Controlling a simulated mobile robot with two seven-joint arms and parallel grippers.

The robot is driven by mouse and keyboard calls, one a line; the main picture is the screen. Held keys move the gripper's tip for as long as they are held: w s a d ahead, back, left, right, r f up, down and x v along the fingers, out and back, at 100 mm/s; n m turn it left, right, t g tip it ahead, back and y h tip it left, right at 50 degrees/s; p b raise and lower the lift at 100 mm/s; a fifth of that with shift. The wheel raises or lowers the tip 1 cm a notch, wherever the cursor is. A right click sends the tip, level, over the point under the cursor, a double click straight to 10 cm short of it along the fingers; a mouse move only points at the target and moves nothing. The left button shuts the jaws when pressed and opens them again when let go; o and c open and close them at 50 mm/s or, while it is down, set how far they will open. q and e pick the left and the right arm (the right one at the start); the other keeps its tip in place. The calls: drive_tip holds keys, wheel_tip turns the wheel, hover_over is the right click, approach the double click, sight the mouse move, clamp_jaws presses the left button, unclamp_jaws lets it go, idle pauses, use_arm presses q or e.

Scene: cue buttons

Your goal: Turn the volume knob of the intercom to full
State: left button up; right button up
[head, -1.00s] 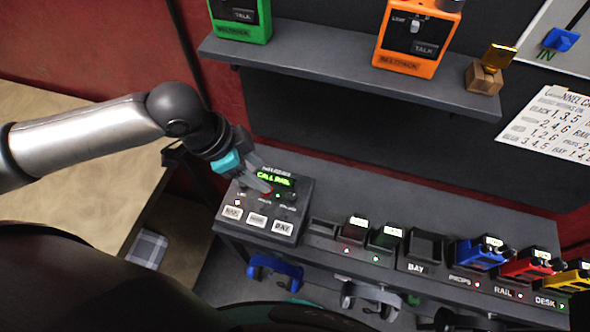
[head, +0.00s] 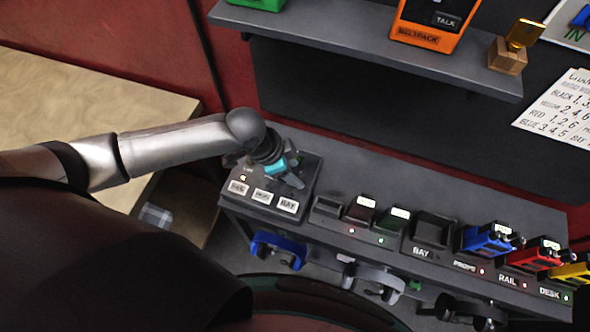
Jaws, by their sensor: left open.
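The intercom (head: 257,209) is a dark box at the left end of the dark bench. Its front row has white buttons lettered in black, one reading BAY (head: 288,205). A small yellow light shows at its left. My left gripper (head: 292,181) is over the right rear part of the intercom, pointing down, with its jaws open. The gripper and wrist hide the display and the volume knob. I cannot tell whether the fingers touch the knob. My right gripper is out of view.
The bench (head: 400,180) carries dark charger slots and blue (head: 487,239), red (head: 533,254) and yellow beltpacks to the right. A shelf (head: 370,42) with an orange beltpack (head: 425,22) overhangs behind. Headsets hang below the bench front. A wooden table is at left.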

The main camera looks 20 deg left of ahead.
use_arm(q)
drive_tip(key=shift+w+d+f, duration=0.1)
drive_tip(key=shift+f, duration=0.3)
clamp_jaws()
idle(0.4)
